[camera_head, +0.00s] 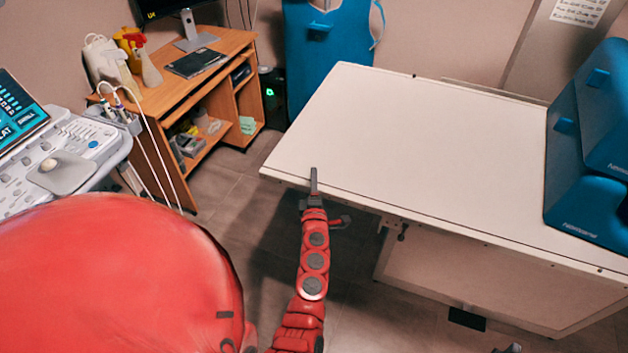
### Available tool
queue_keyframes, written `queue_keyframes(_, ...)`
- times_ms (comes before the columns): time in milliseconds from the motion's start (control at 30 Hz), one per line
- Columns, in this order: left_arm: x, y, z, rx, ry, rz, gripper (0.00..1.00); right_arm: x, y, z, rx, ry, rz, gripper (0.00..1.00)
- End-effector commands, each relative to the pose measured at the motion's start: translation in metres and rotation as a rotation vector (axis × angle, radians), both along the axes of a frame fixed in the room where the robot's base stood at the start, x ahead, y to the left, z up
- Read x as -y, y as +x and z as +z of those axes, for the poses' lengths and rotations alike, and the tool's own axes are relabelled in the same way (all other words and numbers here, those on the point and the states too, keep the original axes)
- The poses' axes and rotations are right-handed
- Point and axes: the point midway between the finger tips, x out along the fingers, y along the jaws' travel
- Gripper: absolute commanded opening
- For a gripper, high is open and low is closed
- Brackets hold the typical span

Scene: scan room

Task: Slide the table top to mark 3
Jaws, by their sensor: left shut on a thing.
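The white table top (430,150) lies flat over a pale boxy base (480,290), its left end reaching out past the base. My left gripper (314,182) is at the near edge of the table top, close to its left corner. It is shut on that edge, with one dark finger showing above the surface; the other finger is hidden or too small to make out. Small dark dots sit along the near edge, but no numbered mark can be read. My right gripper is not in view.
Blue padded blocks (575,180) stand on the right end of the table top. A wooden desk (180,85) and an ultrasound console (65,150) are at the left. A blue apron (325,50) hangs behind. Grey floor (225,190) is clear between desk and table.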

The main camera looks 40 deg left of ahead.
Motion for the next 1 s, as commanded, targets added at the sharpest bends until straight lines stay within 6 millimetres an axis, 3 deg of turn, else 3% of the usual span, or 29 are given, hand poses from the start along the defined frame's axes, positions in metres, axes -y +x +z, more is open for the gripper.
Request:
queue_keyframes(367, 0.002, 0.0, -0.002, -0.003, -0.002, -0.002, 0.0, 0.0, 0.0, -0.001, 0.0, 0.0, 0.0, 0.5)
queue_keyframes(533, 0.012, 0.002, -0.003, -0.003, -0.002, -0.003, 0.0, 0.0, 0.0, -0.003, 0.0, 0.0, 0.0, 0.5)
queue_keyframes(667, 0.034, 0.008, -0.005, -0.002, -0.005, -0.009, 0.0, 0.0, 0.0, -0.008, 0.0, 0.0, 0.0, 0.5)
queue_keyframes(1000, 0.11, 0.026, -0.005, -0.001, -0.005, -0.012, 0.0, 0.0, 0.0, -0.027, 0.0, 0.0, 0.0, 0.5)
